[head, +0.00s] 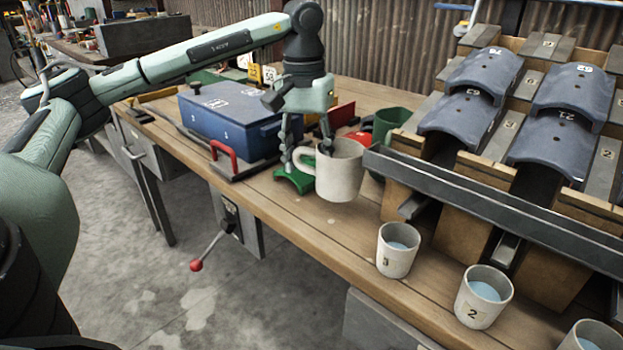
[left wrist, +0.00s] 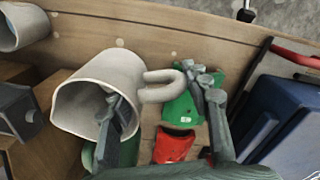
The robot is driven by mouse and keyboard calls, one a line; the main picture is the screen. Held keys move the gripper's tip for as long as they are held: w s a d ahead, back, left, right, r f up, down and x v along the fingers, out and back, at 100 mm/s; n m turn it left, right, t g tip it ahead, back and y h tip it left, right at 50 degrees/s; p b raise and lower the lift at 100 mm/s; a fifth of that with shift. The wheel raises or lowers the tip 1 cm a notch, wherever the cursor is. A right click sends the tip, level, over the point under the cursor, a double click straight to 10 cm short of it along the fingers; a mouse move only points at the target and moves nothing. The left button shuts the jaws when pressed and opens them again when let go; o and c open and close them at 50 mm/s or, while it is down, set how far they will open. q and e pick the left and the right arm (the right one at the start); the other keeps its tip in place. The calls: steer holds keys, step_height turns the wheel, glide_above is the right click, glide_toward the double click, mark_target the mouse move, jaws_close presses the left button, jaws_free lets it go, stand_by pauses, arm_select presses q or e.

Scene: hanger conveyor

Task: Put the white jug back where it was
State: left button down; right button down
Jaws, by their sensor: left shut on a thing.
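The white jug (head: 342,175) is upright over the wooden bench, left of the grey rail. My left gripper (head: 308,158) is shut on it at the handle side. In the left wrist view, one finger is inside the mouth of the jug (left wrist: 75,108) and the other is outside, beyond its handle (left wrist: 160,87). I cannot tell whether the jug's base touches the bench. My right gripper is not in view.
A green object (head: 292,182) lies just left of the jug, and a green mug (head: 391,122) stands behind it. A blue box (head: 228,120) is further left. White cups (head: 397,250) (head: 483,296) with bluish liquid stand before the rack (head: 440,232) with its long rail (head: 490,205).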

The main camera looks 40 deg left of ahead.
mark_target(310, 173)
arm_select(q)
steer(key=shift+w+d+f, duration=0.15)
steer(key=shift+w+d, duration=0.05)
steer(key=shift+d, duration=0.05)
steer(key=shift+f, duration=2.05)
steer(key=shift+f, duration=0.15)
steer(key=c, duration=0.7)
jaws_free()
steer(key=shift+c, duration=0.2)
step_height(310, 173, up, 12)
steer(key=shift+s+a+r, duration=0.1)
steer(key=shift+r, duration=0.1)
